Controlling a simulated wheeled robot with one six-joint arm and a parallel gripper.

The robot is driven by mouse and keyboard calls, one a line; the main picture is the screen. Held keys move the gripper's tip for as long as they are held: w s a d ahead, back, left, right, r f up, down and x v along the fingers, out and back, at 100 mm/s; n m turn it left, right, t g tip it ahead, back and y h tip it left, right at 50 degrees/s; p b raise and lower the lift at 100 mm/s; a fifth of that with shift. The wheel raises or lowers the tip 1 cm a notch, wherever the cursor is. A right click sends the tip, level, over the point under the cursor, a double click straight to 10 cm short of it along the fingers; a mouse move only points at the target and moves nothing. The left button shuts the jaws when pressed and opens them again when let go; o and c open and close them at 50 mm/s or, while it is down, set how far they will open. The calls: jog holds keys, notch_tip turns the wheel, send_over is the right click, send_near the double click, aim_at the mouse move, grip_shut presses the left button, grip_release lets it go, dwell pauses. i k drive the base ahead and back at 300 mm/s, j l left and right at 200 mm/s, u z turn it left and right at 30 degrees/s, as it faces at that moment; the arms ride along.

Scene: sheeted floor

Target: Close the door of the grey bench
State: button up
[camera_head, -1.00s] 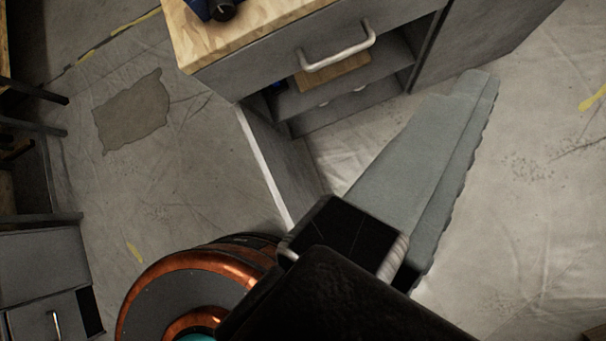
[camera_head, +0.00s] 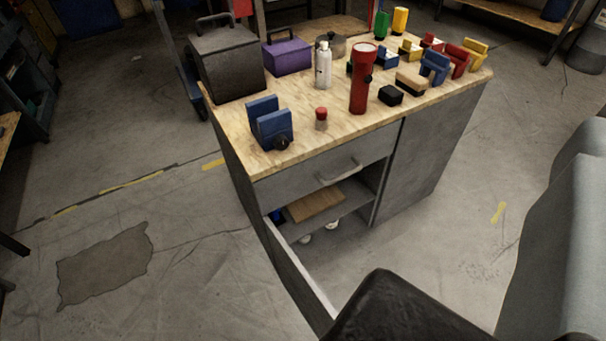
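The grey bench (camera_head: 425,165) stands in the middle, with a wooden top. Its door (camera_head: 298,280) hangs open at the left of the front, swung out toward me and seen nearly edge-on. The open compartment shows a brown board (camera_head: 315,203) on a shelf and small white items below. The closed drawer above has a curved metal handle (camera_head: 345,175). A dark part of my gripper or arm (camera_head: 405,310) fills the bottom middle and covers the door's near lower end. Its fingertips are not visible, and I cannot tell whether it touches the door.
The bench top holds a blue vise (camera_head: 270,125), red flashlight (camera_head: 361,80), white bottle (camera_head: 323,65), dark box (camera_head: 225,65), purple toolbox (camera_head: 287,53) and several colourful items. Floor left of the bench is clear. A large grey shape (camera_head: 560,240) fills the right edge.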

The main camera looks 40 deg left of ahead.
aim_at(318, 312)
jog(key=k+j+u, duration=0.1)
jog(key=k, duration=0.45)
jog(key=k+j+u, duration=0.1)
jog(key=k, duration=0.45)
jog(key=k+j+u, duration=0.1)
jog(key=k+j, duration=0.2)
jog(key=k, duration=0.25)
